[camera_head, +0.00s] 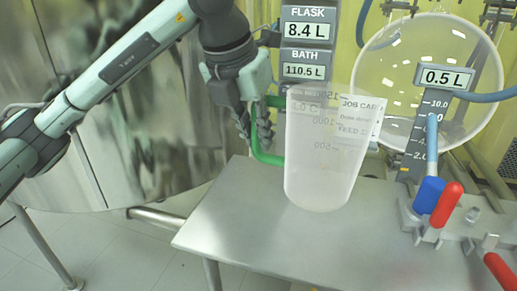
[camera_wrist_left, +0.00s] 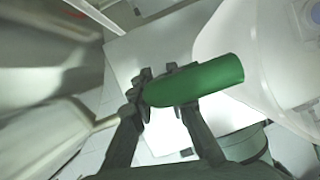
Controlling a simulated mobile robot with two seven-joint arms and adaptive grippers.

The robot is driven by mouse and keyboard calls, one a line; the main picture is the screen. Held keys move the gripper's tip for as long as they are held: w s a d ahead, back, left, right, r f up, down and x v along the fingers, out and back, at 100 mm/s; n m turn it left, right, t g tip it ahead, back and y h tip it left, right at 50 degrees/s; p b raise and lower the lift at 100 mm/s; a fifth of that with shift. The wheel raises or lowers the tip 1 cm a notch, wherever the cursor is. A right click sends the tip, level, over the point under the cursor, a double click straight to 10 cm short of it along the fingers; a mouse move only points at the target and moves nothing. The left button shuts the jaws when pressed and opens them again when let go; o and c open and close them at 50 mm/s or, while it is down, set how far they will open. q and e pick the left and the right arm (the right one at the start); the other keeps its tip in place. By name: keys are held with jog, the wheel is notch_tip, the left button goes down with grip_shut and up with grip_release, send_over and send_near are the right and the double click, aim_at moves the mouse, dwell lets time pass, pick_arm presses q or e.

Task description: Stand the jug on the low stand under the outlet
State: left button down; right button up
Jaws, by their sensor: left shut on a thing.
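The jug (camera_head: 322,165) is a tall translucent vessel with printed marks and a green handle (camera_head: 262,135) on its left side. It is slightly tilted, over the steel table; I cannot tell whether its base touches the top. My left gripper (camera_head: 250,120) is shut on the green handle. In the left wrist view the handle (camera_wrist_left: 205,84) lies between the dark fingers (camera_wrist_left: 165,90), with the pale jug wall (camera_wrist_left: 265,45) at the right. I cannot pick out the low stand or the outlet. My right gripper is not in view.
The steel table (camera_head: 230,230) is bare at front left. Valves with a blue handle (camera_head: 429,195) and red handles (camera_head: 446,204) stand at right. Behind are a large glass flask (camera_head: 400,65), a 0.5 L display (camera_head: 444,77) and a FLASK/BATH panel (camera_head: 306,42).

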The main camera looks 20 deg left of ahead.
pick_arm(q)
jog(key=shift+f, duration=1.55)
